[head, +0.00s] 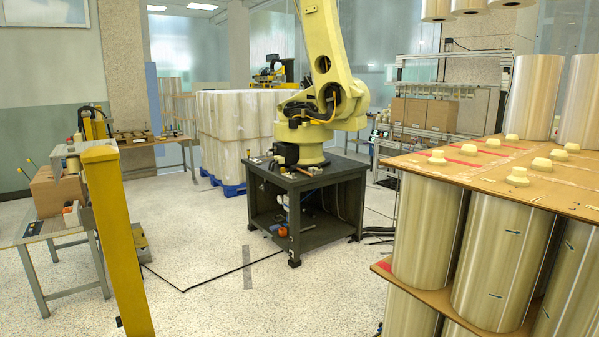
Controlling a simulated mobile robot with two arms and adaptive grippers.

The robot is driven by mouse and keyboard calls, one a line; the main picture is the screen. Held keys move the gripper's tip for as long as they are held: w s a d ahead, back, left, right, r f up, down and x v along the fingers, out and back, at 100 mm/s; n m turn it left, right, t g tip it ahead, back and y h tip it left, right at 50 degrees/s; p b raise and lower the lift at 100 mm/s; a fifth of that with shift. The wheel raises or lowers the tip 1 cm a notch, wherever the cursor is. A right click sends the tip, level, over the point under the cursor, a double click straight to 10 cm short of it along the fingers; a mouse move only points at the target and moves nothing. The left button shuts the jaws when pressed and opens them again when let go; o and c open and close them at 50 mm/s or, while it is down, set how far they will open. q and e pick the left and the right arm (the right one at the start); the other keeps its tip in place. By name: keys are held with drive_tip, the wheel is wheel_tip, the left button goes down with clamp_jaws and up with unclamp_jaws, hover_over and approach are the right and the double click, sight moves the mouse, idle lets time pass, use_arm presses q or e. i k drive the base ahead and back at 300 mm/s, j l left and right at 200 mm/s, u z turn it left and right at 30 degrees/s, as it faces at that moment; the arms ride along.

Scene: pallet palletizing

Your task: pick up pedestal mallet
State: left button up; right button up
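The dark pedestal (306,182) stands mid-floor with a large yellow industrial arm (325,75) mounted on it. Small items lie on its top, one near the left corner (254,159) and one near the front right edge (312,170). They are too small here to tell which, if any, is the mallet. An orange object (283,231) shows at the pedestal's lower front. Neither of my grippers is in view.
A yellow post (118,240) stands close at the left, before a small table (68,237) with a carton. Stacked film rolls (500,250) under a cardboard sheet (550,187) fill the right. Wrapped rolls on a blue pallet (234,189) stand behind. The floor between is mostly clear.

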sight(297, 167)
drive_tip(key=i+z, duration=0.1)
drive_tip(key=i, duration=0.25)
drive_tip(key=i+u, duration=0.2)
drive_tip(key=i, duration=0.35)
drive_tip(key=i+l+u, duration=0.2)
drive_tip(key=i, duration=0.35)
drive_tip(key=i+l+u, duration=0.15)
drive_tip(key=i, duration=0.4)
drive_tip(key=i+l+u, duration=0.2)
drive_tip(key=i, duration=0.3)
drive_tip(key=i+j, duration=0.1)
drive_tip(key=i, duration=0.55)
drive_tip(key=i+j+z, duration=0.1)
drive_tip(key=i, duration=0.6)
drive_tip(key=i+j, duration=0.2)
drive_tip(key=i, duration=0.45)
drive_tip(key=i+l+z, duration=0.35)
drive_tip(key=i, duration=0.35)
drive_tip(key=i+l+z, duration=0.15)
drive_tip(key=i, duration=0.25)
